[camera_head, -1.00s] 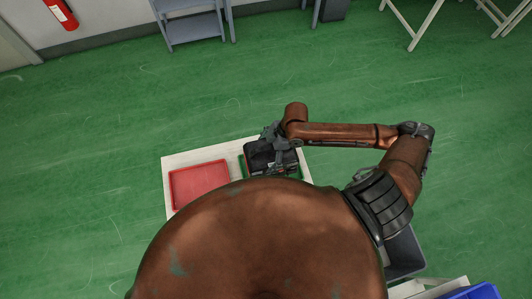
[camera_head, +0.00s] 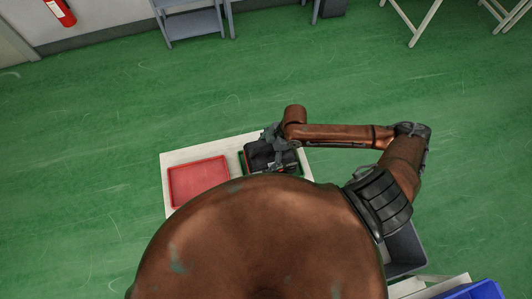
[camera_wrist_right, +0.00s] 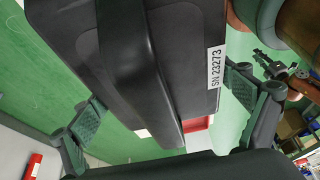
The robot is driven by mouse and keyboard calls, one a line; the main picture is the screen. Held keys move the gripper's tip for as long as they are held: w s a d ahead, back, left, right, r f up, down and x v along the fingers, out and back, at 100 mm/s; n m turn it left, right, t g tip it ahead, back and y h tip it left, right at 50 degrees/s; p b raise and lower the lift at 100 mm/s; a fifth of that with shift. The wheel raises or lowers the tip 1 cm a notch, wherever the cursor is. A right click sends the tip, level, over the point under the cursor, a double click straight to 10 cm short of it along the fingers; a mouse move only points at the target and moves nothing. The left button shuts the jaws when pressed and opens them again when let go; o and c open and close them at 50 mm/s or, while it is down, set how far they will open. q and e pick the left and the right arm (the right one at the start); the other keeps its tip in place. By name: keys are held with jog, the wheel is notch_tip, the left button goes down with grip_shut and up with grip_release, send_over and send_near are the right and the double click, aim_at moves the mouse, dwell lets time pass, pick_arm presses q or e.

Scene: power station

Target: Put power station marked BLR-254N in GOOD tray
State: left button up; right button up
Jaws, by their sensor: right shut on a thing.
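A black power station (camera_head: 262,158) is held by my right gripper (camera_head: 273,141) at the green tray (camera_head: 242,164). Only thin green edges of that tray show around it. In the right wrist view the power station (camera_wrist_right: 155,50) fills the middle, between the two fingers of my right gripper (camera_wrist_right: 163,108), with a white label reading SN 23273. No BLR-254N marking shows in these frames. I cannot tell whether its underside touches the tray.
A red tray (camera_head: 198,183) lies empty on the white table (camera_head: 180,157), left of the green one. My own body hides the near part of the table.

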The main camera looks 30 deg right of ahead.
jog(key=shift+w+f, duration=0.15)
jog(key=shift+f, duration=0.05)
dwell(0.7)
jog(key=o, duration=1.8)
jog(key=shift+a, duration=0.1)
jog(key=shift+c, duration=0.2)
jog(key=shift+s+f, duration=0.3)
jog(key=shift+d+r, duration=0.3)
jog(key=shift+r, duration=0.15)
jog(key=v, duration=1.1)
jog(key=shift+r, duration=0.2)
jog(key=shift+w, duration=0.1)
